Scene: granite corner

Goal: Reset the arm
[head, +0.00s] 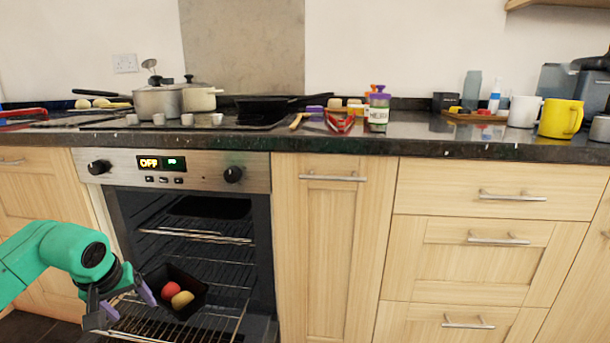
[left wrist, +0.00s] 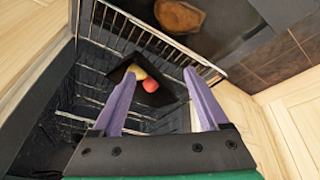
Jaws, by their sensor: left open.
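My left gripper (head: 124,305) is in front of the oven at lower left in the head view, at the end of my green arm. Its two purple fingers (left wrist: 158,98) are spread apart with nothing between them in the left wrist view. A black tray (head: 199,290) sits on the pulled-out lower oven rack (head: 215,325), just right of the gripper and apart from it. The tray holds a red round item (head: 171,288) and a yellowish one (head: 182,299). The tray also shows beyond the fingertips in the left wrist view (left wrist: 172,99). My right gripper is not in view.
The oven (head: 185,170) is open, with another rack (head: 195,236) higher inside. Closed wooden drawers (head: 480,235) stand to the right. The granite counter (head: 440,130) above carries pots (head: 158,102), a jar (head: 378,113), a white mug (head: 523,111) and a yellow mug (head: 560,118).

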